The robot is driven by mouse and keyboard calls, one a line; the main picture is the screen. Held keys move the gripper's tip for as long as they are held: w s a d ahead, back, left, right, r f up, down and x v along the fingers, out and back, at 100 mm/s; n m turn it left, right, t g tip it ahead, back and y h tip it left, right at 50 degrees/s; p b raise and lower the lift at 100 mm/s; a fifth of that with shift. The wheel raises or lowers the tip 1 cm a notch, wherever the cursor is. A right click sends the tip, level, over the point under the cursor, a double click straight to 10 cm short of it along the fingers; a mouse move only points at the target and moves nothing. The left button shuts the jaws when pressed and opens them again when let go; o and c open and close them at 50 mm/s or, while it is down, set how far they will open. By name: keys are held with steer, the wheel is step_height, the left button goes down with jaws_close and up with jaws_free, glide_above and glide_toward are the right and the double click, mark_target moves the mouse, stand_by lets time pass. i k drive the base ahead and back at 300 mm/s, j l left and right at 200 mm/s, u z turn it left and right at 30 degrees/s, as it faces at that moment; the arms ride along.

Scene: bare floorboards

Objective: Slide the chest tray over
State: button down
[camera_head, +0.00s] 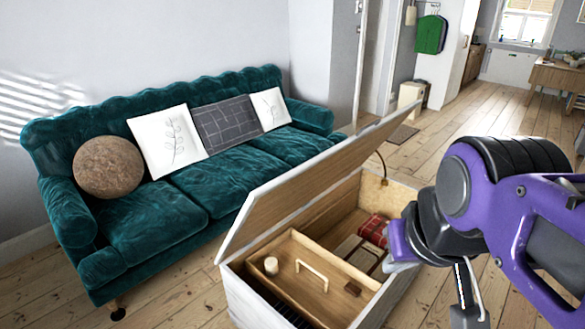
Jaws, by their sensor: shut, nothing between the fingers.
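The wooden chest (235,297) stands open on the floorboards, its lid (300,185) raised on the sofa side. The wooden tray (290,250) sits inside at the near left end, with a light arched handle (312,272), a small pale cylinder (271,265) and a small brown block (353,288) on it. The far right part of the chest is uncovered and holds a red plaid item (373,230). My gripper (392,258) is shut over the chest's right side, near the plaid item. Whether it touches anything cannot be told. My purple arm hides part of the chest's right side.
A green sofa (180,215) with cushions stands close behind the raised lid. Open floor (455,115) stretches to the back right, toward a doorway and a wooden table (556,77). A small mat (402,134) lies behind the chest.

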mark_target(311, 280)
steer(key=j+z, duration=0.95)
steer(key=j, duration=0.15)
steer(key=i+j+z, duration=0.1)
steer(key=j+z, duration=0.15)
steer(key=j, duration=0.2)
steer(key=j+z, duration=0.3)
steer(key=j, duration=0.5)
